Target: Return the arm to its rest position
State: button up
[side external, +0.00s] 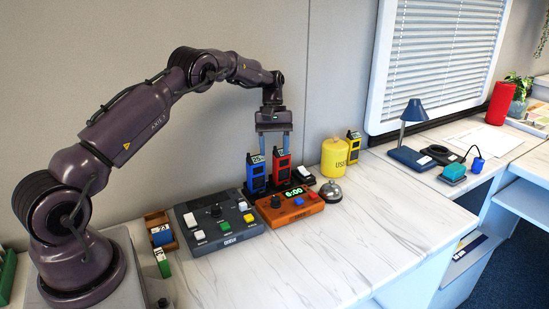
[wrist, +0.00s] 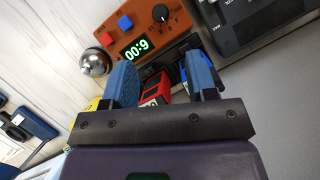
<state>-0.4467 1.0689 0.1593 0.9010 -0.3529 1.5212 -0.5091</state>
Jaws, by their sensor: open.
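My gripper (side external: 274,151) points down at the end of my arm, which arches over from the left. Its two blue-grey fingers are apart, as the wrist view (wrist: 165,85) also shows. A red handheld device (side external: 280,173) stands upright below the fingers. In the wrist view the red device (wrist: 153,88) shows in the gap between the fingers. A blue device (side external: 255,180) stands just left of it; in the wrist view this blue device (wrist: 185,72) is partly hidden behind a finger. I cannot tell whether the fingertips touch either device.
An orange timer box (side external: 289,206) reading 6:00 stands in front of the devices. A grey control panel (side external: 219,222) is to its left. A silver bell (side external: 331,191), a yellow canister (side external: 334,158) and a yellow device (side external: 354,146) are to the right. The counter's front is clear.

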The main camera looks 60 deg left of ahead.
jog(key=shift+w, duration=0.1)
jog(key=s+d+r+m+t+y, duration=0.1)
jog(key=s+d+r+m, duration=0.3)
jog(key=s, duration=0.5)
jog(key=s+d+r+m+t+y, duration=0.1)
jog(key=s+d+r+m+t, duration=0.3)
jog(key=s+d+r, duration=0.4)
jog(key=s+d+r+m+t+y, duration=0.2)
jog(key=s+d+r+m, duration=0.3)
jog(key=s+d, duration=0.4)
jog(key=shift+s+d+r+t, duration=0.3)
jog(key=shift+s+d+r, duration=0.1)
jog(key=shift+r, duration=0.45)
